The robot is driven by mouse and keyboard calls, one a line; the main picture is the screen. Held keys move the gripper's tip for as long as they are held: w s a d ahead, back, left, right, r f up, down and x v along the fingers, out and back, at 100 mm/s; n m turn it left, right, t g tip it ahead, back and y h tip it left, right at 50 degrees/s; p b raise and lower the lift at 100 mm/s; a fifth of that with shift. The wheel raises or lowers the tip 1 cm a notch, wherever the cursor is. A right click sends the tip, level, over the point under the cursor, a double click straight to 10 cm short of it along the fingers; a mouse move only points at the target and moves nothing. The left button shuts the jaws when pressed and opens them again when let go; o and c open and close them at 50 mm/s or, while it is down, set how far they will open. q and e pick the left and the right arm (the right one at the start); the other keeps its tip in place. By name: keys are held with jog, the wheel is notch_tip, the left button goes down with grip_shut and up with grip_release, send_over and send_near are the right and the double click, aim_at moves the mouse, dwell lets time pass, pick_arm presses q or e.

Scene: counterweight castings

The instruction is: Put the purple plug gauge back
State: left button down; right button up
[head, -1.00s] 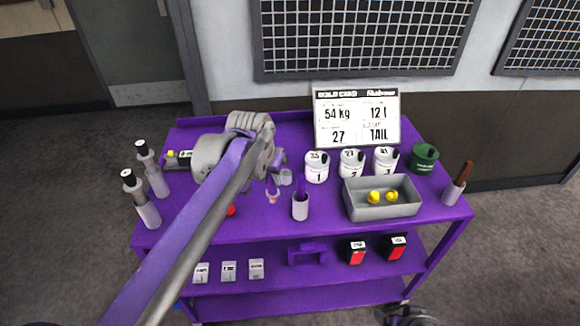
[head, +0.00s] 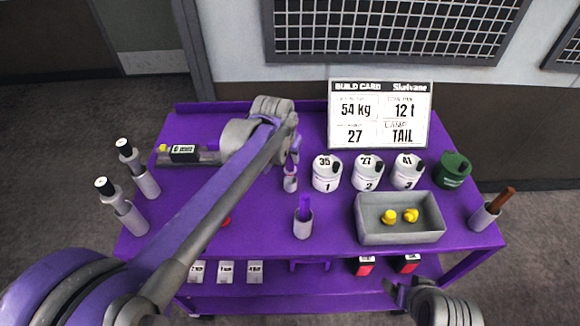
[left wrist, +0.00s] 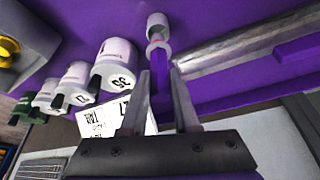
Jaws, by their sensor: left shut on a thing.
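My left gripper (head: 293,147) is shut on a purple handle (left wrist: 159,78), which I take to be the purple plug gauge (head: 294,160). The handle points down from the fingers in the head view. In the left wrist view a pale collar sits at its far end, close to a small white cylinder (left wrist: 157,20). In the head view the gauge's lower end overlaps a small pale cup (head: 290,184); I cannot tell whether it is inside or above it. A second purple handle (head: 305,206) stands upright in a pale holder (head: 303,228) nearer me. My right gripper (head: 398,291) is at the bottom right, its jaws unclear.
Three numbered white jugs (head: 327,176) stand right of the gauge, before the build card (head: 380,115). A grey tray (head: 400,238) with yellow pieces, a green can (head: 453,170) and a brown-handled holder (head: 485,216) are further right. Two black-topped cylinders (head: 138,170) stand left.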

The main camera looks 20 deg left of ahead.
aim_at(289, 164)
pick_arm(q)
jog(key=shift+w+f, duration=0.1)
jog(key=shift+f, duration=1.9)
jog(key=shift+f, duration=0.1)
jog(key=shift+f, duration=0.2)
jog(key=c, duration=1.1)
grip_release()
jog(key=o, duration=0.4)
jog(key=shift+o, duration=0.2)
